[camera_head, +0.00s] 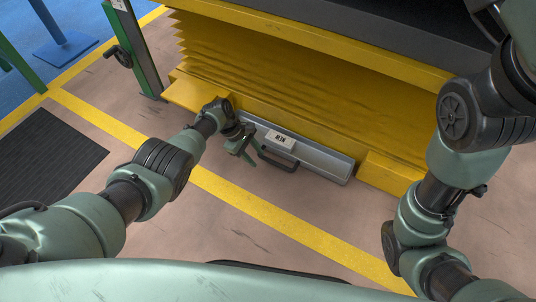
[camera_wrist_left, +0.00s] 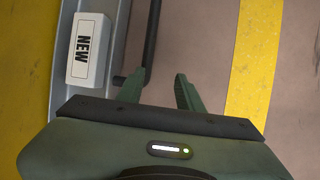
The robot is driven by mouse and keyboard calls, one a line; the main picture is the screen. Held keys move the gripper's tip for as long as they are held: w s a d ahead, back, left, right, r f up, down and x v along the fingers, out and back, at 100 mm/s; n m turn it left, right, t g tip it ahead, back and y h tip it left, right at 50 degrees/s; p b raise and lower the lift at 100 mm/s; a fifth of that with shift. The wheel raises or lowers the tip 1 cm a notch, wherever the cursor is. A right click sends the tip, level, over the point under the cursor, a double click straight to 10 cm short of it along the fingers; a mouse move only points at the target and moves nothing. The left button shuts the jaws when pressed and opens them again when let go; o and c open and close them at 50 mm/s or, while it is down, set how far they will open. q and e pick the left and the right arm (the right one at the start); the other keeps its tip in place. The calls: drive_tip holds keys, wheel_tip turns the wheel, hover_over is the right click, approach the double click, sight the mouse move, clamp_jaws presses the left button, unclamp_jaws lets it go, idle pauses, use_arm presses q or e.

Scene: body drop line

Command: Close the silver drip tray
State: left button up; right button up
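The silver drip tray (camera_head: 325,158) is low in the yellow machine base, with a strip of its grey body showing between yellow blocks. I cannot tell exactly how far out it stands. A dark bar handle (camera_head: 276,163) is on its front; it also shows in the left wrist view (camera_wrist_left: 151,38). A white block marked "NEW" (camera_head: 281,139) is on the tray. My left gripper (camera_head: 250,157) is at the handle's left end. In the left wrist view its green fingers (camera_wrist_left: 159,76) are apart, with the handle's near end close to one finger. Contact is unclear. My right gripper is out of view.
Yellow bellows (camera_head: 290,75) and a dark platform rise above the tray. A green post (camera_head: 139,55) with a hand crank stands at the left. A dark mat (camera_head: 45,155) lies on the floor. A yellow floor line (camera_head: 255,212) crosses open floor in front.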

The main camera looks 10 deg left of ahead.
use_arm(q)
drive_tip(key=a, duration=0.7)
drive_tip(key=shift+s, duration=0.25)
